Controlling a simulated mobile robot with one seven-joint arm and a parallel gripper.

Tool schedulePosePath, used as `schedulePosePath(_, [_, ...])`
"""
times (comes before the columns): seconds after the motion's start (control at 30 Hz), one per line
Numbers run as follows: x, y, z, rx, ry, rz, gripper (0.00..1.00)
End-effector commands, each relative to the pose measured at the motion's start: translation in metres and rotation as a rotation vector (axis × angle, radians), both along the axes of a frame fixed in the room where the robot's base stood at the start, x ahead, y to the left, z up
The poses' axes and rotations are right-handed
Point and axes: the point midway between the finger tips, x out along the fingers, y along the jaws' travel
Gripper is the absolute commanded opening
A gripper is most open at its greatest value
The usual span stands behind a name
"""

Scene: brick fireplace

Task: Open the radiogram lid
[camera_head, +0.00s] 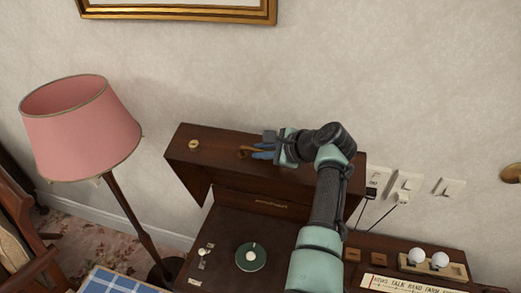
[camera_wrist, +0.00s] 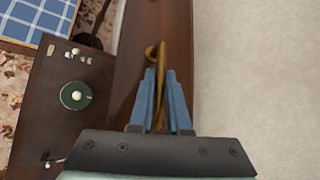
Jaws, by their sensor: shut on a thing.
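The radiogram lid (camera_head: 220,153) is dark wood and stands raised against the wall side in the head view, with the deck (camera_head: 222,226) uncovered below it. A small brown curved handle (camera_head: 244,151) sticks out from the lid. My gripper (camera_head: 258,151) has its blue fingers shut on this handle. In the wrist view the handle (camera_wrist: 150,52) runs between the fingertips of my gripper (camera_wrist: 161,72). The lid (camera_wrist: 183,50) lies behind it there. My forearm hides the right part of the lid and deck.
The deck holds a green round disc (camera_head: 250,257) and small pale controls (camera_head: 205,250). A pink-shaded lamp (camera_head: 80,130) stands at left. White switches (camera_head: 405,184) are on the wall at right. A tuning panel (camera_head: 405,285) with white knobs is at lower right.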

Motion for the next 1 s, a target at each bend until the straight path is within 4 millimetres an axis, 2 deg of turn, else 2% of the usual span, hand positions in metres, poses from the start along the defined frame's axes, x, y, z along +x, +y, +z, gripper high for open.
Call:
schedulePosePath(0.27, [0.002, -0.001, 0.002, -0.002, -0.008, -0.004, 0.0])
schedulePosePath(0.3, [0.001, -0.001, 0.002, -0.002, -0.008, -0.004, 0.18])
schedulePosePath(0.43, [0.001, -0.001, 0.001, -0.002, -0.005, -0.003, 0.42])
schedulePosePath(0.47, [0.001, -0.001, 0.001, -0.002, -0.005, -0.003, 0.45])
schedulePosePath(0.8, [-0.001, -0.002, 0.001, -0.001, -0.002, -0.001, 0.45])
schedulePosePath(1.0, [-0.01, -0.011, 0.009, -0.001, -0.003, -0.002, 0.45])
